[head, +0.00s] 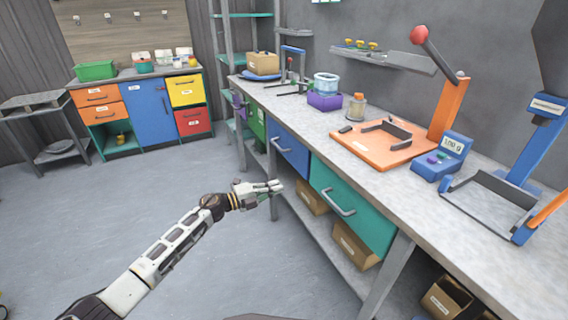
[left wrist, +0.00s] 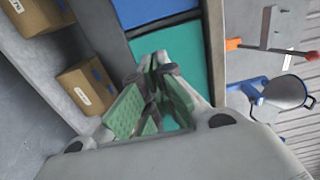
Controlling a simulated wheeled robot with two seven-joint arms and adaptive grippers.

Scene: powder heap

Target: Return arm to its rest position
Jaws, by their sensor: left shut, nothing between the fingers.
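My left arm reaches in from the lower left in the head view. Its gripper (head: 276,187) is in front of the workbench, below the bench top and beside the blue and teal drawers. The gripper is shut and empty. In the left wrist view the two fingers (left wrist: 155,62) come together at their tips, with green pads on their inner faces. The teal drawer front (left wrist: 176,55) lies beyond them. I cannot tell from the views whether the fingertips touch the drawer. My right gripper is not in view.
The workbench (head: 300,118) carries an orange press (head: 350,150), a blue scale (head: 443,160), a blue stand (head: 535,150) and a purple box (head: 324,101). Cardboard boxes (head: 355,246) lie on the lower shelf. The floor (head: 80,215) left of the bench is clear. A colourful cabinet (head: 150,109) stands behind.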

